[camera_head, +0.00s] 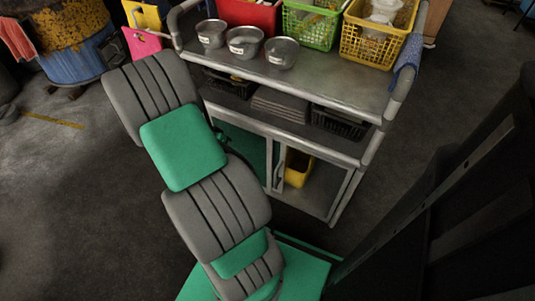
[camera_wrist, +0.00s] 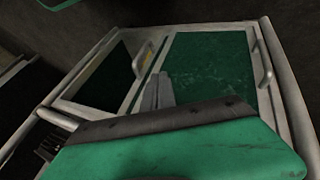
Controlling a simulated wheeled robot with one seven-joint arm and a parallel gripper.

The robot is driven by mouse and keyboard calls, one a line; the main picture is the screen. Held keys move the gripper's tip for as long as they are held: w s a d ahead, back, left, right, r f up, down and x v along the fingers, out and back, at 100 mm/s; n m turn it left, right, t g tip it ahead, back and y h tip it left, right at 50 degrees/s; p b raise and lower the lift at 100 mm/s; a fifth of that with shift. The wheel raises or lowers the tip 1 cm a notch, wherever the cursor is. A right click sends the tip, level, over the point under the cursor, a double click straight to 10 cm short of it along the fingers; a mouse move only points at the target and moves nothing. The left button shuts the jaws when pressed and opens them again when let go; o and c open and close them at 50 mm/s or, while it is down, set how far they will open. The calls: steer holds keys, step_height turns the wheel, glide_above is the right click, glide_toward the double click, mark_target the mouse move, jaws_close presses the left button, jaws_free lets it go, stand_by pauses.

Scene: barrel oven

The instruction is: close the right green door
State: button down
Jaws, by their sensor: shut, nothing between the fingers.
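The cart's lower cabinet has a green left door (camera_head: 245,150), which shows in the wrist view as a green panel (camera_wrist: 212,75) with a handle at its outer side. To the right of it, a pale upright strip with a handle (camera_head: 278,170) appears to be the edge of the right door; the rest of that door is hard to make out. The strip and handle also show in the wrist view (camera_wrist: 139,62). The right compartment is open. My gripper (camera_wrist: 158,92) is shut and empty, in front of the cabinet near the strip. My arm hides it in the head view.
A yellow bin (camera_head: 298,168) stands inside the right compartment. Bowls (camera_head: 245,42) and coloured baskets (camera_head: 375,40) stand on the cart's top (camera_head: 330,88). Black baskets (camera_head: 340,122) sit on the middle shelf.

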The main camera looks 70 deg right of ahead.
steer(key=s+d+f+b, duration=0.1)
steer(key=s+d+f, duration=0.1)
steer(key=s+f, duration=0.1)
steer(key=s+d+f+m+g+b, duration=0.1)
steer(key=s+d+f, duration=0.1)
steer(key=s+f, duration=0.1)
steer(key=s+d+f+m+b, duration=0.1)
steer(key=s+d+f, duration=0.2)
steer(key=s, duration=0.1)
steer(key=shift+g, duration=0.3)
